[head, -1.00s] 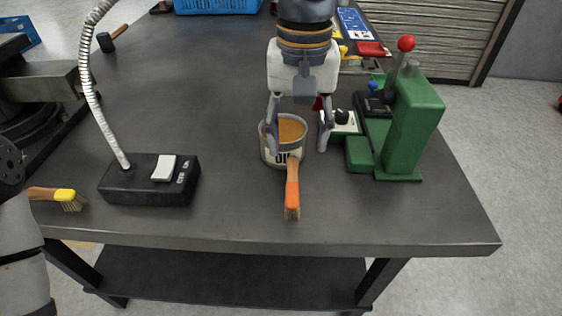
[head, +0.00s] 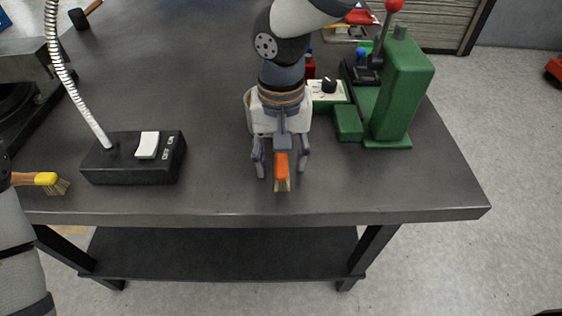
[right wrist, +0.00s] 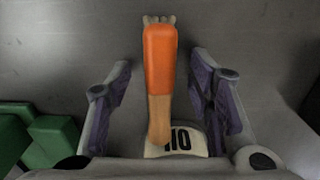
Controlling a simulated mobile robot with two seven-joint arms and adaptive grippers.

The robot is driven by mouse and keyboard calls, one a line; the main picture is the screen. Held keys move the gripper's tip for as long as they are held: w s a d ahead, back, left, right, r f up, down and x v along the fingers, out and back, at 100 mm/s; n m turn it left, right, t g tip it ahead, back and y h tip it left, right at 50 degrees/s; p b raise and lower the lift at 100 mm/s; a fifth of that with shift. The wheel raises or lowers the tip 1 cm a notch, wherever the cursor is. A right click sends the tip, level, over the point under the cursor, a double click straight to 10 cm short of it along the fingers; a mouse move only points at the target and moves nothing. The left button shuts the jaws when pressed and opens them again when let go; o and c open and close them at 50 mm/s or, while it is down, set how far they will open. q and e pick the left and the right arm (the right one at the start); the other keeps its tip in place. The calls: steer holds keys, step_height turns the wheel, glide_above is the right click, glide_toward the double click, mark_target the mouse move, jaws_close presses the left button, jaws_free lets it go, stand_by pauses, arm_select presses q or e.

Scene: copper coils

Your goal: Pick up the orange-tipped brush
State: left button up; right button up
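The orange-tipped brush (head: 282,167) lies near the front edge of the bench, its bristles towards that edge. In the right wrist view its orange part (right wrist: 160,60) and bare wooden handle run towards the can labelled OIL (right wrist: 188,143). My right gripper (head: 281,174) is open, with one finger on each side of the brush. In the right wrist view gaps show between the brush and both fingers (right wrist: 160,80). The can is hidden behind my gripper in the head view. My left gripper is out of view; only part of my left arm shows.
A yellow-tipped brush (head: 45,180) lies at the left. A black switch box (head: 130,170) with a flexible white hose stands left of my right gripper. A green press (head: 400,95) stands to the right. The front right bench top is clear.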

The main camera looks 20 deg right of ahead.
jaws_close()
steer(key=shift+r, duration=0.1)
steer(key=shift+r, duration=0.35)
steer(key=s+r, duration=0.1)
steer(key=r, duration=0.1)
steer(key=s+a+r+p, duration=0.1)
steer(key=r, duration=0.2)
steer(key=s+r, duration=0.1)
steer(key=r, duration=0.1)
steer(key=shift+s+a+r+p, duration=0.25)
steer(key=shift+a+r+p, duration=0.1)
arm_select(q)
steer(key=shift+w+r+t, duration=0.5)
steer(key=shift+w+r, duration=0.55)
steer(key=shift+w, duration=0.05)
arm_select(e)
steer(key=s+a+r, duration=0.4)
steer(key=s, duration=0.5)
steer(key=shift+a+r, duration=0.2)
